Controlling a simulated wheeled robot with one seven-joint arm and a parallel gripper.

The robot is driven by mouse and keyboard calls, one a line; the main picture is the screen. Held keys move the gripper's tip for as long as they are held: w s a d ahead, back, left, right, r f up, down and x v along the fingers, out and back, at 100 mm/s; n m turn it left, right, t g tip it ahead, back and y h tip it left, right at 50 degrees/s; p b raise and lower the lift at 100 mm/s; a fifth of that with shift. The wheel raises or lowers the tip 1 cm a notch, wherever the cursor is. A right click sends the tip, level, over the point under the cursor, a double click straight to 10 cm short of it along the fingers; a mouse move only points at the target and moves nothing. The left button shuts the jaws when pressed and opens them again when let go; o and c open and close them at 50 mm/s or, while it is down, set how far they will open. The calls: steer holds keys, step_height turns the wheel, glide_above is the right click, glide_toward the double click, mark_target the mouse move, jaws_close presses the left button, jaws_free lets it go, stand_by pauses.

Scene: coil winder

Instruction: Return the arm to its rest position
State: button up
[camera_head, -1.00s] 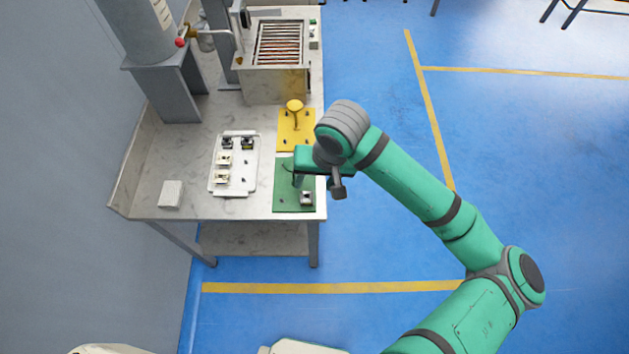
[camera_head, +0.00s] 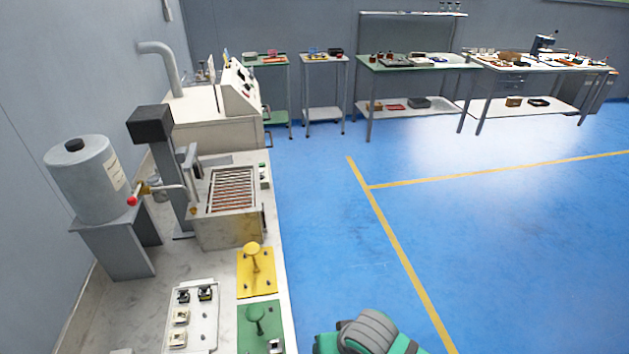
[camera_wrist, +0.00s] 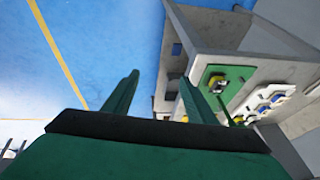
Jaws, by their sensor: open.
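My gripper (camera_wrist: 158,92) shows in the wrist view with its two green fingers apart and nothing between them. It hangs over the blue floor and the edge of the workbench. In the head view only a grey and green part of my arm (camera_head: 368,335) shows at the bottom edge, right of the bench; the fingers are out of frame there. The green plate (camera_head: 247,334) on the bench carries a green-knobbed post (camera_head: 255,313) and a small part, cut by the frame edge.
A white tray (camera_head: 207,333) with several small parts lies beside the yellow plate (camera_head: 266,285). A slatted metal box (camera_head: 228,234), a grey canister (camera_head: 85,185) and a machine (camera_head: 205,120) stand farther back. Open blue floor (camera_head: 340,230) lies to the right.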

steer(key=s+d+f+t, duration=0.2)
steer(key=s+d+f, duration=0.25)
steer(key=s, duration=0.25)
steer(key=s+d+f+t, duration=0.2)
steer(key=s+d+f, duration=0.1)
steer(key=s+d, duration=0.3)
steer(key=s+a+r+t, duration=0.2)
steer(key=s+a+t, duration=0.2)
steer(key=s+a, duration=0.6)
steer(key=s+a+r+m+t+h, duration=0.1)
steer(key=s+a+r+t+h, duration=0.1)
steer(key=a+r, duration=0.3)
step_height(320, 180, up, 3)
steer(key=shift+s+m+t, duration=0.4)
steer(key=shift+s+t, duration=0.05)
steer(key=shift+t, duration=0.45)
